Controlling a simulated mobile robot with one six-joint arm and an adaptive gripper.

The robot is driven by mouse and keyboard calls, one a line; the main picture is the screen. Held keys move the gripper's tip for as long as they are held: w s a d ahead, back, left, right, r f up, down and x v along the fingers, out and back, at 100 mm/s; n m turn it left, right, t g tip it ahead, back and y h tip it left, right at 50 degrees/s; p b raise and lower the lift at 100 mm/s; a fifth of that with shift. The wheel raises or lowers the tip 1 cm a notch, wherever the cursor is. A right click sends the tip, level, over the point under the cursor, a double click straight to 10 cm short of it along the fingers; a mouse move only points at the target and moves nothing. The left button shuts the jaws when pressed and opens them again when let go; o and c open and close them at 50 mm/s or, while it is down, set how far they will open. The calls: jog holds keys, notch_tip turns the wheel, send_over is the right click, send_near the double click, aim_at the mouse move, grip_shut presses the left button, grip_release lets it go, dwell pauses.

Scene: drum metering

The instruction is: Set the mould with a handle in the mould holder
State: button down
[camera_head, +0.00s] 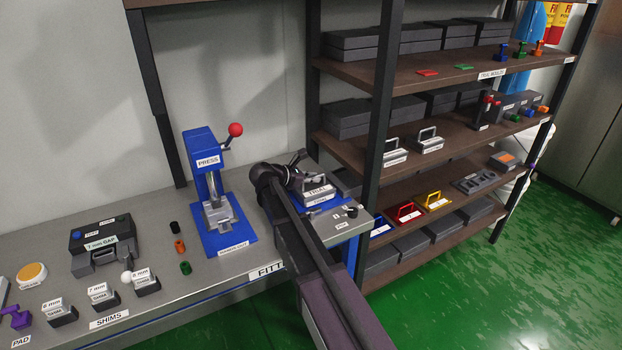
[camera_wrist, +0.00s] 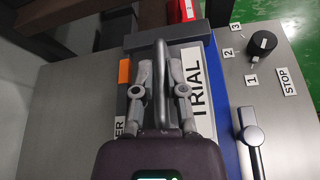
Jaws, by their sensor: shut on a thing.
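The mould with a handle is a grey block with a white TRIAL label (camera_wrist: 196,85) and an upright loop handle. It also shows in the head view (camera_head: 318,190), at the right end of the bench. My gripper (camera_wrist: 160,80) is shut on the handle, with one finger on each side. In the head view my arm partly covers that spot. The mould is over a fixture with a blue base (camera_wrist: 224,105), which looks like the mould holder; its label is partly hidden. I cannot tell whether the mould is fully down in it or slightly above.
A black knob (camera_wrist: 262,42) with marks 1, 2, 3 and STOP, and a lever (camera_wrist: 250,135), sit right of the fixture. A blue press (camera_head: 208,190) stands to the left. A shelf rack (camera_head: 384,110) with more handled moulds (camera_head: 428,141) stands close on the right.

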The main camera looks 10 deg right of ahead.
jog(key=shift+f+b, duration=0.25)
jog(key=shift+b, duration=0.1)
jog(key=c, duration=0.6)
grip_release()
jog(key=shift+r, duration=0.1)
